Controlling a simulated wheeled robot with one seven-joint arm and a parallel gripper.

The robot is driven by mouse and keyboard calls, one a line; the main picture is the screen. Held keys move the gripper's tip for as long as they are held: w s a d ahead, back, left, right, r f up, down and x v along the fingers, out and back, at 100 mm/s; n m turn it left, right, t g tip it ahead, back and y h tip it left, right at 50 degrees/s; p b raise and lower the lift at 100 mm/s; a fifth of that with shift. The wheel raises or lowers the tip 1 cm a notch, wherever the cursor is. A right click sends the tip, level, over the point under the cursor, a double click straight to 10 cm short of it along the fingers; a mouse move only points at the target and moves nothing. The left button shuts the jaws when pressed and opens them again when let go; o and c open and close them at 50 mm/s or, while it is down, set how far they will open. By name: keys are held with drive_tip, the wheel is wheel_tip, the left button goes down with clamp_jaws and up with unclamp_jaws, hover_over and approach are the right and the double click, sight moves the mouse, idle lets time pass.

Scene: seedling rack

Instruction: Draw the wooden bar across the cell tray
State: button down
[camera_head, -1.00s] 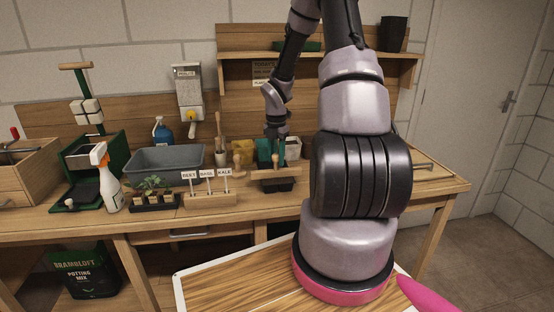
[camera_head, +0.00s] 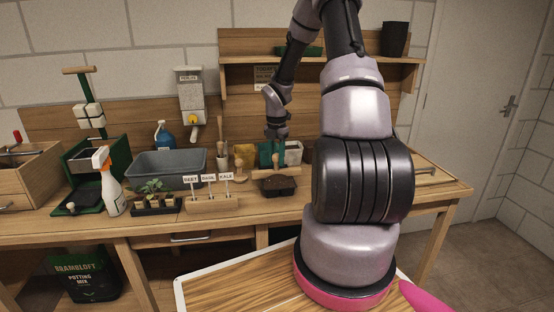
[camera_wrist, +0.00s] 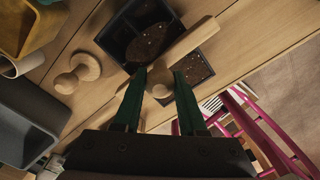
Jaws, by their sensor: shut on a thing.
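The cell tray (camera_wrist: 105,38) is a black tray with brown soil on both sides of the bar in the wrist view. In the head view the tray (camera_head: 281,193) stands on the bench below my gripper. The wooden bar (camera_wrist: 194,39) lies diagonally across the tray; it also shows in the head view (camera_head: 288,172). A round wooden knob (camera_wrist: 160,88) on the bar sits between my green fingertips. My gripper (camera_wrist: 159,76) is shut on this knob; it also shows in the head view (camera_head: 276,158). Fingers hide the bar's near part.
A wooden tool with a round knob (camera_wrist: 84,68) stands beside the tray. A rack of name labels (camera_head: 212,203), a seedling tray (camera_head: 160,206) and a grey tub (camera_head: 165,164) are to the left. The bench to the right (camera_head: 330,190) is partly hidden by my arm.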

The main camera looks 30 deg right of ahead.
drive_tip(key=shift+w+d+f, duration=0.1)
drive_tip(key=shift+w+d, duration=0.05)
drive_tip(key=shift+w, duration=0.35)
drive_tip(key=shift+w, duration=0.1)
drive_tip(key=shift+w+d, duration=0.3)
drive_tip(key=shift+w, duration=0.65)
drive_tip(key=shift+w+d, duration=0.25)
drive_tip(key=shift+w, duration=0.7)
drive_tip(key=shift+w+d, duration=0.15)
drive_tip(key=shift+w, duration=0.4)
drive_tip(key=shift+w+d, duration=0.15)
drive_tip(key=shift+w, duration=0.35)
